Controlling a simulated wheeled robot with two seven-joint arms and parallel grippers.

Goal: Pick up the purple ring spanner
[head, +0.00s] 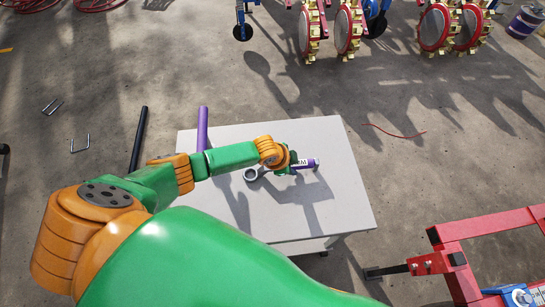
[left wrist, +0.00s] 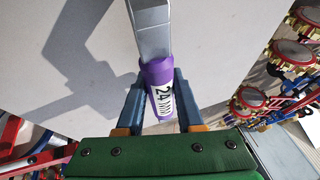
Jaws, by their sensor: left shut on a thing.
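The purple ring spanner (head: 303,163) has a grey metal shaft with a ring end and a purple grip with a white label. In the head view its ring end points left and its purple end right, over the pale table (head: 340,205). My left gripper (head: 288,166) is shut on the spanner. In the left wrist view, the two fingers of my left gripper (left wrist: 160,100) press on both sides of the purple grip of the spanner (left wrist: 158,76), and the label reads 24 MM. I cannot tell whether the spanner touches the table. My right gripper is not in view.
A purple bar (head: 202,128) stands by the table's back left edge, with a black bar (head: 138,140) beside it. Red machine frames (head: 490,226) stand at the right. Toothed wheels (head: 345,30) stand at the back. Metal staples (head: 80,145) lie on the floor at left.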

